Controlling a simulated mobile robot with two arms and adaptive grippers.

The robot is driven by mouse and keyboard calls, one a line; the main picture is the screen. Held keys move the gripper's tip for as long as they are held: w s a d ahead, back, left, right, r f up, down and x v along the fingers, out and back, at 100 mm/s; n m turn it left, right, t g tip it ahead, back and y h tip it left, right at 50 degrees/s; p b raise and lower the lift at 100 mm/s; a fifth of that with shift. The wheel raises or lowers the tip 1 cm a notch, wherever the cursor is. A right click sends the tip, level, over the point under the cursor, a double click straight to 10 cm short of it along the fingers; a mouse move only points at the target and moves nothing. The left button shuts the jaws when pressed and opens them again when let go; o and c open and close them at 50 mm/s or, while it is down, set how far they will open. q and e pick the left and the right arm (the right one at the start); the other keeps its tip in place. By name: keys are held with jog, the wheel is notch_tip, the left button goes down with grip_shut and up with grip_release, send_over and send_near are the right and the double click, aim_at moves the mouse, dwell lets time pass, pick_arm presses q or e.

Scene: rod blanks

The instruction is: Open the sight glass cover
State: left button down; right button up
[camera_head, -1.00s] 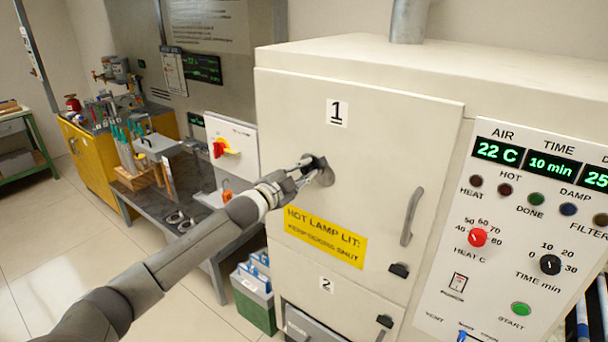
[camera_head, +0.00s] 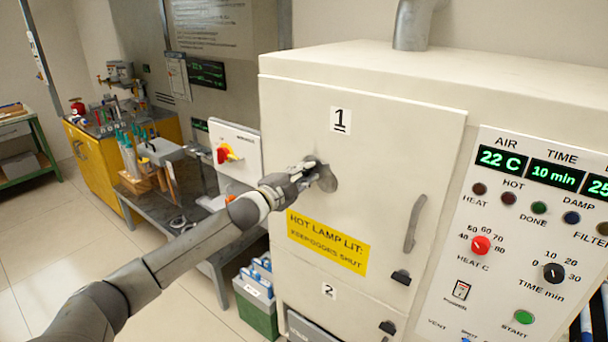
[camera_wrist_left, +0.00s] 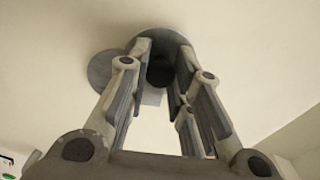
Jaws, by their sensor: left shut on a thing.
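The sight glass cover (camera_head: 328,180) is a small dark grey round piece on the pale oven door (camera_head: 385,140) marked 1. My left gripper (camera_head: 308,168) reaches it from the left and is shut on it. In the left wrist view, the fingers (camera_wrist_left: 160,66) close on a dark round knob in front of the grey cover (camera_wrist_left: 172,36). A second grey round plate (camera_wrist_left: 103,68) shows behind to the left, partly overlapped. I cannot tell how much glass is uncovered. My right gripper is out of view.
The door handle (camera_head: 414,222) and a dark latch (camera_head: 401,277) are right of the cover. A yellow warning label (camera_head: 328,243) sits below it. The control panel (camera_head: 492,290) is at the right. A workbench (camera_head: 152,203) stands left, beyond my arm.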

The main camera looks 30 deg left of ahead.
pick_arm(q)
jog(key=c, duration=1.4)
grip_release()
jog(key=shift+c, duration=0.2)
jog(key=shift+o, duration=0.8)
jog(key=shift+s, duration=0.65)
jog(key=s, duration=1)
jog(key=shift+s+a, duration=0.35)
jog(key=shift+a, duration=0.1)
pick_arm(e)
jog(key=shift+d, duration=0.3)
